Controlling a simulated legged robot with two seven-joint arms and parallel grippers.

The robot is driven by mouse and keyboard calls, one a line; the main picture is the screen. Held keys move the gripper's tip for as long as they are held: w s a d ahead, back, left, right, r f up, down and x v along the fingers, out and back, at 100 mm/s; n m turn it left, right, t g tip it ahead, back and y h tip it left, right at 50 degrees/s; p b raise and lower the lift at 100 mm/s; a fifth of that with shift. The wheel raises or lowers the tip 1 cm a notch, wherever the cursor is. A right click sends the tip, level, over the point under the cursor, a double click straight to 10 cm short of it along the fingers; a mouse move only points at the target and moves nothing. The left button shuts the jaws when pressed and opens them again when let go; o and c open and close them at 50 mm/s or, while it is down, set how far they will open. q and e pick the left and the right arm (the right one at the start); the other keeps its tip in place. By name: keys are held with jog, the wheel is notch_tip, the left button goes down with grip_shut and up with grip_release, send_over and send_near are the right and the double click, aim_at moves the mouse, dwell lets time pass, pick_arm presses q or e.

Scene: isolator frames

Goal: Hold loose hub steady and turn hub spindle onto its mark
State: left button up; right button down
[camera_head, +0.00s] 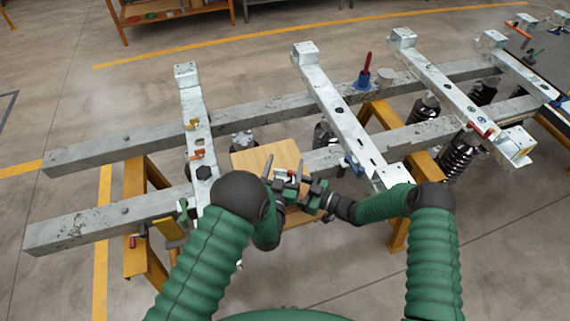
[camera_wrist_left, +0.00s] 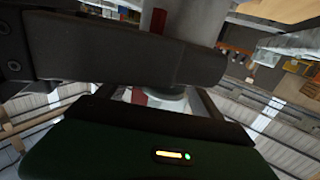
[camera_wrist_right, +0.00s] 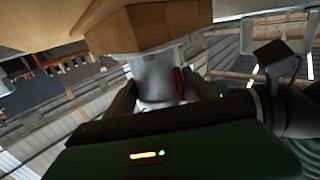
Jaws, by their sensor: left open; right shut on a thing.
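The hub, a grey metal cylinder (camera_wrist_right: 155,78) with a red mark (camera_wrist_right: 179,83), shows between my right gripper's fingers (camera_wrist_right: 163,95) in the right wrist view. My right gripper (camera_head: 309,190) is shut on it. My left gripper (camera_head: 282,182) is open close beside the right one in the head view. In the left wrist view, a grey cylindrical part (camera_wrist_left: 158,15) and a red piece (camera_wrist_left: 139,97) show around its dark finger. Which part is the spindle, and whether the left fingers touch it, I cannot tell. The grippers hide most of the hub in the head view.
A light wooden board (camera_head: 250,160) lies behind the grippers, between two long steel rails (camera_head: 120,148). Metal crossbeams (camera_head: 335,108) and yellow stands (camera_head: 140,180) flank the work spot. A blue holder with a red handle (camera_head: 364,75) stands on the far rail.

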pick_arm(q)
jog(key=shift+c, duration=0.2)
jog(key=c, duration=1.3)
jog(key=shift+m+g+h, duration=0.3)
jog(key=shift+m+h, duration=0.5)
jog(key=shift+h, duration=0.4)
jog(key=shift+c, duration=0.2)
jog(key=m+g+h, duration=0.1)
jog(key=h, duration=0.1)
jog(key=d+m+g+h, duration=0.1)
jog(key=shift+s+m+h, duration=0.2)
jog(key=shift+m+h, duration=0.2)
jog(key=o, duration=1.4)
notch_tip(320, 180, up, 10)
jog(key=shift+f, duration=0.1)
